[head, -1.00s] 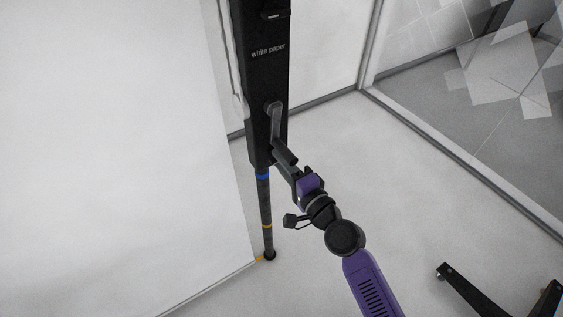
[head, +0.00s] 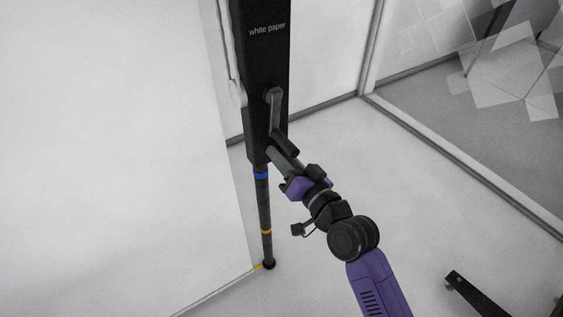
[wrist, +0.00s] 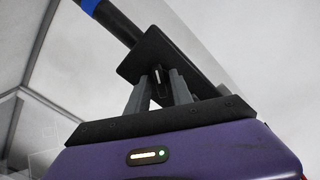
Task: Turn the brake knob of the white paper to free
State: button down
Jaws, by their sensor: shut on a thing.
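The black upright unit (head: 264,70) lettered "white paper" stands at the edge of a large white sheet. A dark crank handle (head: 275,105) hangs on its front. The brake knob (wrist: 158,84), small and black with a white line, sticks out of the unit's bottom face (wrist: 150,55) in the wrist view. My gripper (wrist: 158,88) is shut on this knob, one grey finger on each side. The white line lies roughly along the fingers. In the head view my gripper (head: 277,158) is at the unit's lower end, beneath the crank grip; the knob is hidden there.
A thin dark pole (head: 264,210) with blue and yellow bands runs from the unit to the floor, just left of my gripper. The white sheet (head: 110,150) fills the left. Black legs (head: 480,298) show at lower right. The floor between is clear.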

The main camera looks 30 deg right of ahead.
jog(key=shift+f+n+b, duration=0.15)
jog(key=shift+n+b, duration=1.95)
jog(key=shift+n, duration=1.2)
jog(key=c, duration=1.5)
grip_release()
jog(key=shift+o, duration=0.2)
jog(key=s, duration=0.8)
